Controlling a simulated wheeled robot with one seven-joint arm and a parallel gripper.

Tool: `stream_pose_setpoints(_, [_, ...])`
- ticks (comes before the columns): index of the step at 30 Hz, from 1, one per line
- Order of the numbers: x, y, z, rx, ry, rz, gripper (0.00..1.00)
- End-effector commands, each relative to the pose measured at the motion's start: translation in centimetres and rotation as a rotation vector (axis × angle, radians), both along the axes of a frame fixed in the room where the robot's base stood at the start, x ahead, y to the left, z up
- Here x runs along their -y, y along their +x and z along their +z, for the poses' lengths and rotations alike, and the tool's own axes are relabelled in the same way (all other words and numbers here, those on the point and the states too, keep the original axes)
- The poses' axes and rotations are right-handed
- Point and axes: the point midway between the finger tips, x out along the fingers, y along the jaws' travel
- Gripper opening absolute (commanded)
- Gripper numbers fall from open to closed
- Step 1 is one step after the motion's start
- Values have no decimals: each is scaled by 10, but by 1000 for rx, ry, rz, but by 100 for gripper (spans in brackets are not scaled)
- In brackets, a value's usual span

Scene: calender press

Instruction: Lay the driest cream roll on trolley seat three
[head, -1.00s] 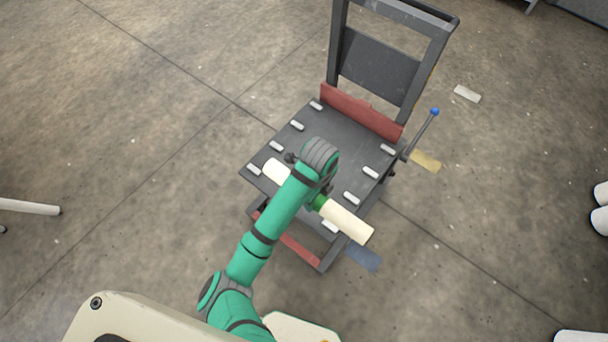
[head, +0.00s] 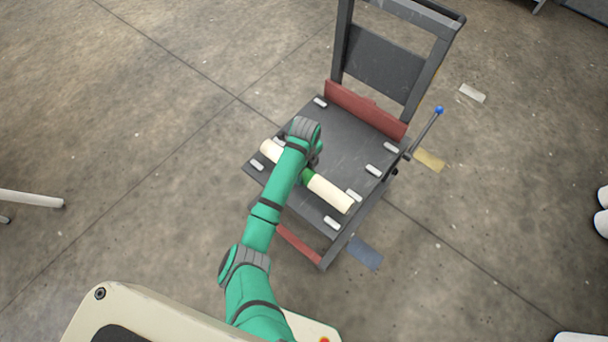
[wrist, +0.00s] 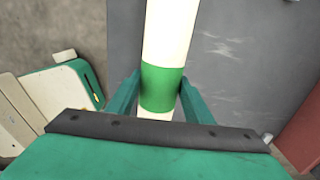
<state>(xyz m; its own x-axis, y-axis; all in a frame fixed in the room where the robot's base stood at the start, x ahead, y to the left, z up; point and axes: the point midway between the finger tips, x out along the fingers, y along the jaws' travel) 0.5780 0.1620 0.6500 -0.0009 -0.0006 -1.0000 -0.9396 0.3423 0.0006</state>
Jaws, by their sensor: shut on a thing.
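A cream roll (head: 331,193) with a green band around its middle is in my gripper (head: 306,173). In the wrist view the two green fingers of my gripper (wrist: 160,88) are closed on either side of the green band of the roll (wrist: 164,86). The dark trolley (head: 345,135) has white pegs along its left and right edges. My arm hides part of the roll and bed.
A red backboard (head: 362,110) and an upright handle frame stand at the trolley's back. A lever with a blue knob (head: 439,110) sticks out at its right. Yellow (head: 430,160) and blue (head: 366,253) patches mark the floor. White legs (head: 30,198) show at the left edge.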

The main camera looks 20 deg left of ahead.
Motion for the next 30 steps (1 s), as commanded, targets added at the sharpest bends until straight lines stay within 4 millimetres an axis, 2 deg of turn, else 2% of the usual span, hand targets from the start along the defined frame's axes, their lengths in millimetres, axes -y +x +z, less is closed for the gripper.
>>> stream_pose_setpoints(7, [-7, 8, -10, 1, 2, 1, 12])
stream_pose_setpoints(15, [-7, 8, -41, 1, 1, 1, 12])
stream_pose_setpoints(26, [-6, 8, -44, 1, 1, 0, 12])
stream_pose_setpoints(27, [-6, 8, -45, 1, 1, 0, 49])
stream_pose_setpoints(29, [-6, 8, -45, 1, 1, 0, 63])
stream_pose_setpoints(30, [-6, 8, -45, 1, 1, 0, 65])
